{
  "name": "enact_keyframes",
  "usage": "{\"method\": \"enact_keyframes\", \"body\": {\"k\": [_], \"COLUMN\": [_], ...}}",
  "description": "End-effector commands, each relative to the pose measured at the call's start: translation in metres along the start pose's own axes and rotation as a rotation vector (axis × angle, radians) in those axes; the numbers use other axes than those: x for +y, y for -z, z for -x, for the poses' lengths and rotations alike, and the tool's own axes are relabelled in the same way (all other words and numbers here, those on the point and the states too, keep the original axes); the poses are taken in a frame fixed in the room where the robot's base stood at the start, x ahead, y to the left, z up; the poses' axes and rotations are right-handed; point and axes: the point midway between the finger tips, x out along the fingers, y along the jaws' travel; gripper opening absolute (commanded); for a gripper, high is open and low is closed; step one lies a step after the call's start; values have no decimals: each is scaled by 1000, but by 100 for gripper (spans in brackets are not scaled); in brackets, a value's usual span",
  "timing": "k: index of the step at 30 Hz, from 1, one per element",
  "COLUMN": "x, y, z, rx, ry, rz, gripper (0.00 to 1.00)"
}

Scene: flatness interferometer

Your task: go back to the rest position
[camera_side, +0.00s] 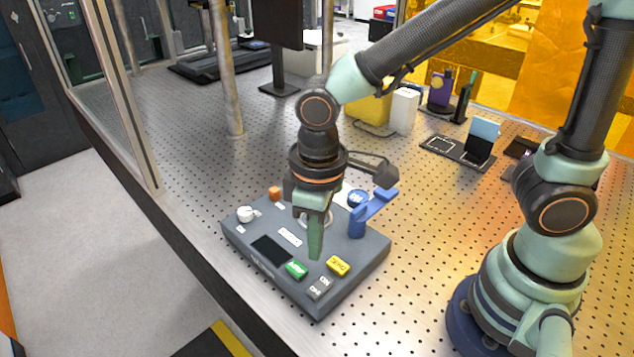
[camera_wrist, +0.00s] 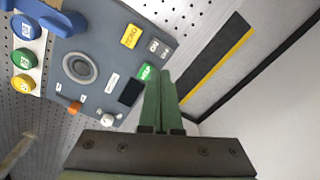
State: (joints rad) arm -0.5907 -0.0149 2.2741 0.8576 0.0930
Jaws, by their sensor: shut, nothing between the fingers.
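My gripper (camera_side: 315,240) is shut and empty, pointing down over the grey control panel (camera_side: 345,285). Its green fingers also show in the wrist view (camera_wrist: 160,85), with their tips beside the green button. In the side view the panel carries a green button (camera_side: 296,270), a yellow ZERO button (camera_side: 338,266), a grey ON/OFF switch (camera_side: 320,288), a dark display (camera_side: 271,250), a white knob (camera_side: 245,214) and an orange switch (camera_side: 274,193). A blue part (camera_side: 372,210) stands at its back right. The wrist view shows a round ring (camera_wrist: 79,67) on the panel.
The panel sits on a perforated metal table (camera_side: 420,215). A yellow box (camera_side: 368,112), a white container (camera_side: 404,110) and a dark tray (camera_side: 450,148) stand farther back. A metal post (camera_side: 228,80) rises at the left. The table right of the panel is clear up to my base.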

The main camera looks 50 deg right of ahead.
Motion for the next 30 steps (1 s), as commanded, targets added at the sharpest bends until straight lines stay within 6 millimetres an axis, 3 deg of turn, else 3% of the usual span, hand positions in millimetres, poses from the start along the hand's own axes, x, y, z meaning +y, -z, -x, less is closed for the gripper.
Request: {"method": "enact_keyframes", "body": {"k": [7, 15, 21, 30], "x": [73, 143, 163, 165], "y": [-6, -41, -58, -60], "z": [54, 102, 116, 117], "rx": [190, 387, 451, 458], "ry": [-14, -87, -126, -131], "rz": [-199, -410, -479, -486], "gripper": [0, 0, 0, 0]}}
